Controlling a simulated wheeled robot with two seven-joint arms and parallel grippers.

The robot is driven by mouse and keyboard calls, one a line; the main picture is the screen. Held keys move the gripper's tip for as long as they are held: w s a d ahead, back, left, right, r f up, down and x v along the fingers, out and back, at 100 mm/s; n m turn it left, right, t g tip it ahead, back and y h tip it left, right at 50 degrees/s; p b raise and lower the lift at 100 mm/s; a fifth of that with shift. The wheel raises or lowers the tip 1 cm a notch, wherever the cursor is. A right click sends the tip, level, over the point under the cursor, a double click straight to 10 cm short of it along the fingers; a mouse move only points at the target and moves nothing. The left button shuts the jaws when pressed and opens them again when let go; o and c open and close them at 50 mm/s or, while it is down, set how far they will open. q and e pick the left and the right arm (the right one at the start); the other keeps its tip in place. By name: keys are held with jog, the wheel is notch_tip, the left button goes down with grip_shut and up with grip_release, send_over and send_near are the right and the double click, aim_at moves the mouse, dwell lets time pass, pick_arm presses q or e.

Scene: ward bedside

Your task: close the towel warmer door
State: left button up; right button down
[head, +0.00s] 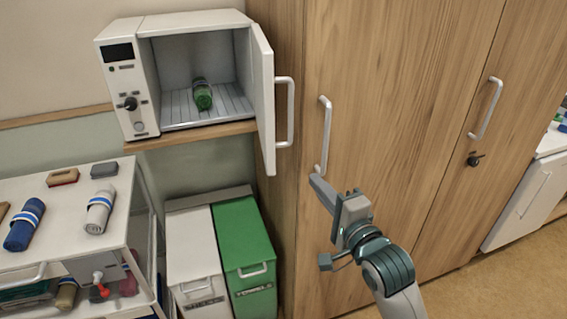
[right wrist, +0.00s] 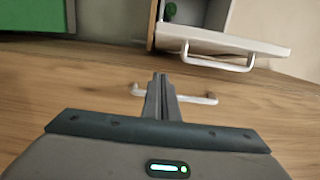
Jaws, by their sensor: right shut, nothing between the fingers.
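The towel warmer (head: 193,72) is a white box on a wooden shelf against the wall. Its door (head: 264,100) stands open, hinged on the right and swung outward, with a white bar handle (head: 291,112). Inside lies a green rolled towel (head: 202,94). The door also shows at the top of the right wrist view (right wrist: 222,40), with its handle (right wrist: 218,65). My right gripper (head: 316,181) is shut and empty, below and right of the door, in front of the wooden cabinet and apart from the door. My left gripper is not in view.
A wooden cabinet (head: 400,90) with bar handles (head: 324,135) fills the middle and right. White (head: 195,260) and green (head: 243,250) bins stand below the warmer. A white cart (head: 60,200) with rolled towels stands at left. Open floor (head: 500,285) lies at lower right.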

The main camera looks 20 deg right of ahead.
jog(key=shift+w, duration=0.1)
jog(key=w+p, duration=0.1)
jog(key=w, duration=0.2)
jog(key=w+a+p, duration=0.1)
jog(key=w, duration=0.2)
jog(key=w+p, duration=0.1)
jog(key=w, duration=0.2)
jog(key=shift+w+a+r+p, duration=0.15)
jog(key=shift+w+p, duration=0.15)
jog(key=shift+p, duration=0.05)
jog(key=a, duration=0.1)
jog(key=a+p, duration=0.2)
jog(key=a, duration=0.1)
jog(key=shift+w+f, duration=0.2)
jog(key=shift+w, duration=0.1)
jog(key=shift+w, duration=0.1)
